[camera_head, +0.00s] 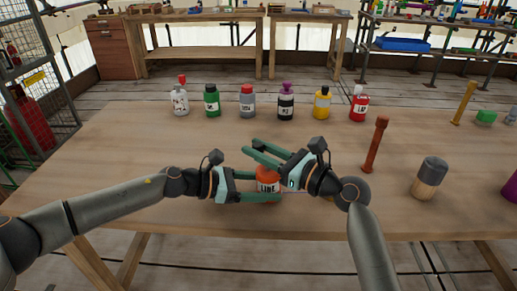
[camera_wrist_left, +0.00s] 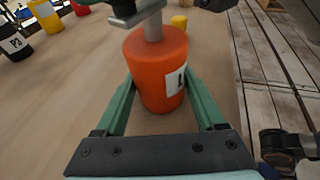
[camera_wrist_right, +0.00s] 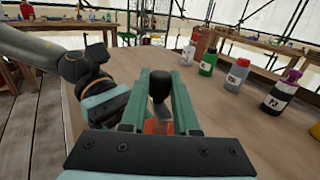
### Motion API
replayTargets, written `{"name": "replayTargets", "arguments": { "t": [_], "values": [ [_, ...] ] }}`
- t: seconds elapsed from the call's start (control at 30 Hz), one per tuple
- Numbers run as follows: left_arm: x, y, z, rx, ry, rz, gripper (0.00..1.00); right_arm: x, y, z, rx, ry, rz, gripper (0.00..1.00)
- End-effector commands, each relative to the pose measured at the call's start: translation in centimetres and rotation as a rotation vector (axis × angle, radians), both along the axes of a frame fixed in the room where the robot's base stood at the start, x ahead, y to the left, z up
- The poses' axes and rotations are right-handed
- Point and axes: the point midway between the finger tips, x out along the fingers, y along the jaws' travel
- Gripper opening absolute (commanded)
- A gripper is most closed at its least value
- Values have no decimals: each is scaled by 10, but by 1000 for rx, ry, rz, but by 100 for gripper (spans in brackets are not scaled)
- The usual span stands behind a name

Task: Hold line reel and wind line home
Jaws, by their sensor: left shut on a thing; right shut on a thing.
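The orange line reel (camera_head: 268,183), with a white label, stands upright near the table's front edge; it fills the middle of the left wrist view (camera_wrist_left: 157,75). My left gripper (camera_head: 262,188) is shut on its body, one green finger on each side. A grey shaft (camera_wrist_left: 153,27) rises from the reel's top. My right gripper (camera_head: 251,147) is above the reel, its fingers closed around a dark crank knob (camera_wrist_right: 158,85) in the right wrist view. A thin pale line (camera_head: 310,193) shows faintly at the reel's right. The right gripper hides part of the reel's top.
Several bottles, including a green one (camera_head: 212,101) and a yellow one (camera_head: 322,103), stand in a row behind. A red post (camera_head: 375,146), a grey-topped wooden cylinder (camera_head: 430,178) and a yellow post (camera_head: 464,102) stand to the right. The table's left side is clear.

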Motion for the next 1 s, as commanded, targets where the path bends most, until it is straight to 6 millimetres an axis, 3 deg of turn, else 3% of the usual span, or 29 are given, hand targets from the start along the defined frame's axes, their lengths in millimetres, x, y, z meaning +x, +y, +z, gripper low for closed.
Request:
{"name": "replayTargets", "arguments": {
  "t": [0.17,0.2,0.43,0.77,1.0],
  "values": [
    [-1,-1,1,-1,0,-3,40,0,0,-1,-2,1,-1,0],
    [-1,-1,1,-1,0,-3,40,0,0,-1,-2,1,-1,34],
    [0,0,1,-1,0,-1,40,0,0,-1,-1,1,0,59],
    [0,0,0,-1,0,0,40,-2,-4,0,-1,-1,0,60],
    [0,0,0,-1,-1,1,40,-24,-36,-2,-3,0,-2,60]
  ]
}}
